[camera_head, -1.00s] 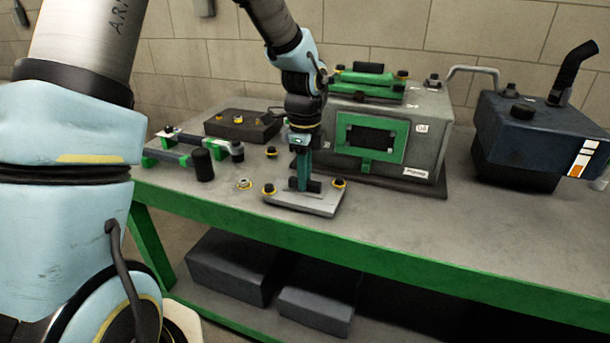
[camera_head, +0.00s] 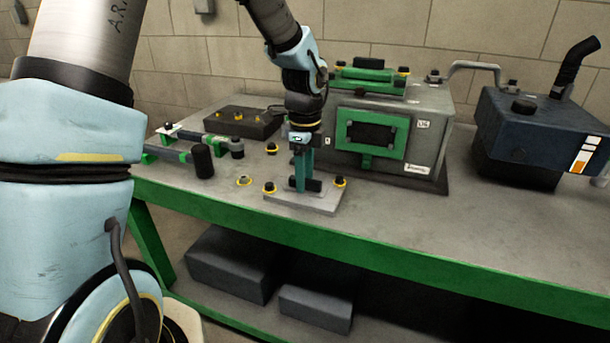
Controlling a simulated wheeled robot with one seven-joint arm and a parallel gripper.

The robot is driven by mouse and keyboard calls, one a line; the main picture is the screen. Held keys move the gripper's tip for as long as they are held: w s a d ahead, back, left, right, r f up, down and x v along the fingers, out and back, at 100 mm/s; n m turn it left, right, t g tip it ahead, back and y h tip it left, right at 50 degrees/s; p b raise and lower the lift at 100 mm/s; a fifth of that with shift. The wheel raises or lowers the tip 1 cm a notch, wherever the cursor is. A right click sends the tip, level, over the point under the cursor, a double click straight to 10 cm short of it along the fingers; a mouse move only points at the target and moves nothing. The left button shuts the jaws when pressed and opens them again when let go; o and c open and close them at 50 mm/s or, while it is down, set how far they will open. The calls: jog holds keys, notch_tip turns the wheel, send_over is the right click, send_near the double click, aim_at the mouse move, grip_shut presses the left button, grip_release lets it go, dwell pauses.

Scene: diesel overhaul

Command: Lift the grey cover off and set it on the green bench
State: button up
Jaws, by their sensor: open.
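The grey cover (camera_head: 318,202) is a flat plate lying on the front part of the green bench (camera_head: 330,250), with black and yellow knobs at its corners. A dark handle stands at its middle. My gripper (camera_head: 303,186) points straight down over the plate, its teal fingers at the handle. The jaws are open, and the handle shows between or just behind the fingertips. I cannot tell whether the fingers touch it. The arm hides part of the plate's back edge.
A grey machine box (camera_head: 428,140) with a green-framed window stands just behind my gripper. A dark blue unit (camera_head: 535,130) with a black pipe is at the right. Tools with green bars (camera_head: 185,152) and a dark block (camera_head: 245,122) lie at the left. Bare bench top is at front right.

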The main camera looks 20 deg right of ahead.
notch_tip(320, 180, up, 11)
jog(key=b, duration=0.1)
jog(key=shift+f, duration=0.15)
dwell(1.0)
